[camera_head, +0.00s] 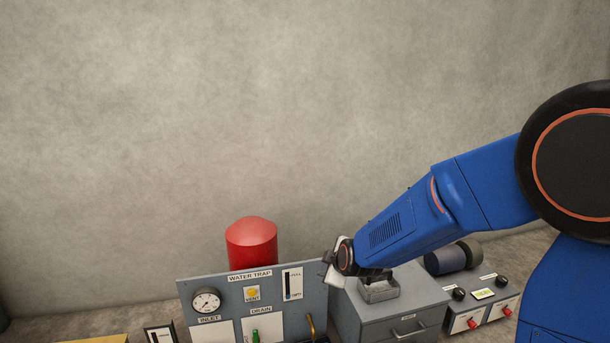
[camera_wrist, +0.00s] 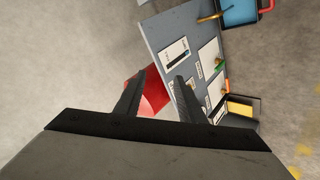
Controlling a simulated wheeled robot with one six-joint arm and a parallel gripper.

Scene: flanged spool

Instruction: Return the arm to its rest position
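My blue arm (camera_head: 400,225) reaches in from the right and slopes down to the left. Its wrist end is above the grey cabinet, beside the right edge of the water trap panel. In the wrist view my gripper (camera_wrist: 165,82) shows two dark fingers spread apart, with nothing held between them. A red cylinder (camera_wrist: 152,93) shows beyond the fingers, and the grey panel (camera_wrist: 160,32) lies beyond them to the right. In the head view the fingertips cannot be made out clearly.
The water trap panel (camera_head: 232,281) has a gauge (camera_head: 206,300), and the red cylinder (camera_head: 251,243) stands behind it. A grey open holder (camera_head: 380,292) sits on the cabinet (camera_head: 405,318). A dark cylinder (camera_head: 447,260) and a switch box (camera_head: 484,307) are right of it. Space above the panel is clear.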

